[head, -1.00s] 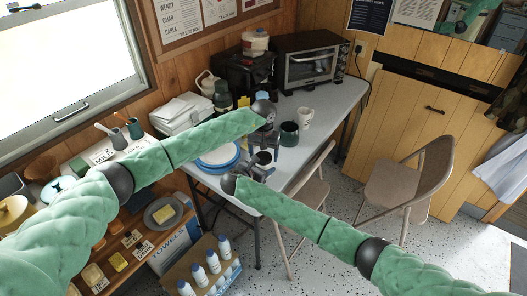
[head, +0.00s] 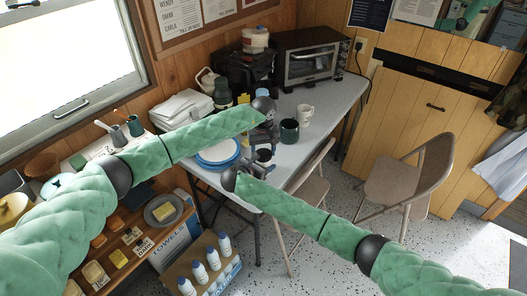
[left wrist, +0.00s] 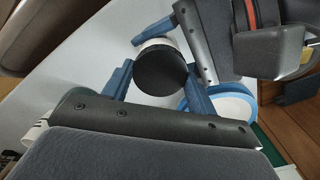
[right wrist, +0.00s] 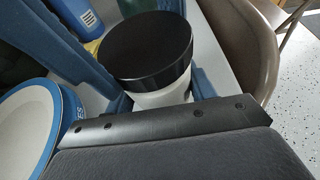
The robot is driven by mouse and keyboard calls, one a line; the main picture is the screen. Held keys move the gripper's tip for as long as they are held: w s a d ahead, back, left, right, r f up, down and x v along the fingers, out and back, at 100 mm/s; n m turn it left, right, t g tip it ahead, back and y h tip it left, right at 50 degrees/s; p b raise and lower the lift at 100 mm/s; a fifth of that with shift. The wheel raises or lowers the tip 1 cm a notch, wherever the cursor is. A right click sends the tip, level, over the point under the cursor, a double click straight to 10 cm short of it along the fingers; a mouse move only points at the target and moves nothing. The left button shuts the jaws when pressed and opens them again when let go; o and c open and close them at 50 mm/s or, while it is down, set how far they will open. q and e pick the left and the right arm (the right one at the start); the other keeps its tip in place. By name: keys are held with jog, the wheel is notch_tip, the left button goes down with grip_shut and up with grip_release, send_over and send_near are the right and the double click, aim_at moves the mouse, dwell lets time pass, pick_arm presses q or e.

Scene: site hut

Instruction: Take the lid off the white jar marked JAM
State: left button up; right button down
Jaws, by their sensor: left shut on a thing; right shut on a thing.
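The white jar (right wrist: 160,96) stands on the grey table; its marking is not readable from here. Its wide black lid (right wrist: 146,48) sits on top, with no clear gap between lid and jar. In the left wrist view the lid (left wrist: 160,70) is seen from above, with a sliver of white jar beyond it. My left gripper (left wrist: 158,80) has its blue fingers on both sides of the lid and is shut on it. My right gripper (right wrist: 162,98) is lower, shut on the jar's white body. In the head view the two hands largely hide the jar.
Blue-rimmed plates (head: 217,152) lie left of the jar. A dark green mug (head: 289,130) and a white mug (head: 305,115) stand just to its right. A toaster oven (head: 308,62) is behind. A folding chair (head: 310,185) is close to the table's front edge.

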pick_arm(q)
jog(key=shift+n, duration=0.9)
jog(key=o, duration=1.1)
